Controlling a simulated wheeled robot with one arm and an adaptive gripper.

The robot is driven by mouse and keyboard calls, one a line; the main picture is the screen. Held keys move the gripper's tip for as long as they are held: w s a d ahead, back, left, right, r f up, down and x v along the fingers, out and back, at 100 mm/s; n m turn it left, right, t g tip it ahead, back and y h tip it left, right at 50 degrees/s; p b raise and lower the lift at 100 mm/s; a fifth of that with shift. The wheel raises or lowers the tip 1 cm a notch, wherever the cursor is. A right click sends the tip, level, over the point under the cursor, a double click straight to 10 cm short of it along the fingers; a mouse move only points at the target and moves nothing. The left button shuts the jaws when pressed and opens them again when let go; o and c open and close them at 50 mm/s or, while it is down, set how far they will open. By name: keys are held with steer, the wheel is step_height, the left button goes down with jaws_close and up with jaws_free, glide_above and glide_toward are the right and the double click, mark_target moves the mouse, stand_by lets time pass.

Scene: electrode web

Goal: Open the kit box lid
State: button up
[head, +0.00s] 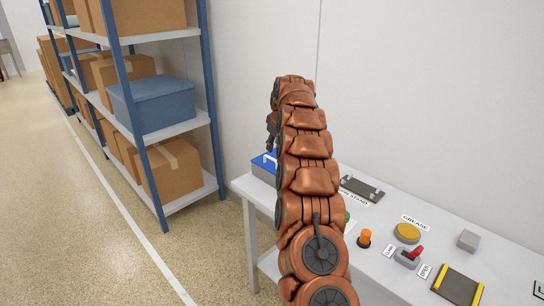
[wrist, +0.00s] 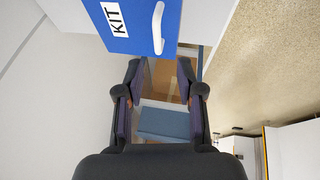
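The kit box (head: 262,174) stands at the far left end of the white table in the head view, partly hidden behind my arm. Its blue lid (wrist: 136,27) carries a KIT label and looks closed. A white handle (wrist: 157,28) is on the lid; it also shows in the head view (head: 268,161). My gripper (wrist: 159,72) is open, with nothing between its fingers. In the wrist view the handle and lid lie just beyond the fingertips, apart from them. In the head view my gripper (head: 271,134) is above the box, partly hidden by my arm.
The table (head: 378,268) holds a dark stand (head: 362,188), an orange button (head: 364,238), a yellow grease disc (head: 407,232), a red-lever switch (head: 409,257) and a grey block (head: 468,240). A shelf with cartons and a blue bin (head: 155,105) stands left; a wall is behind.

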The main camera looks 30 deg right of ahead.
mark_target(271, 158)
steer(key=shift+p+x, duration=1.05)
steer(key=shift+x, duration=2.9)
steer(key=shift+d, duration=0.15)
jaws_close()
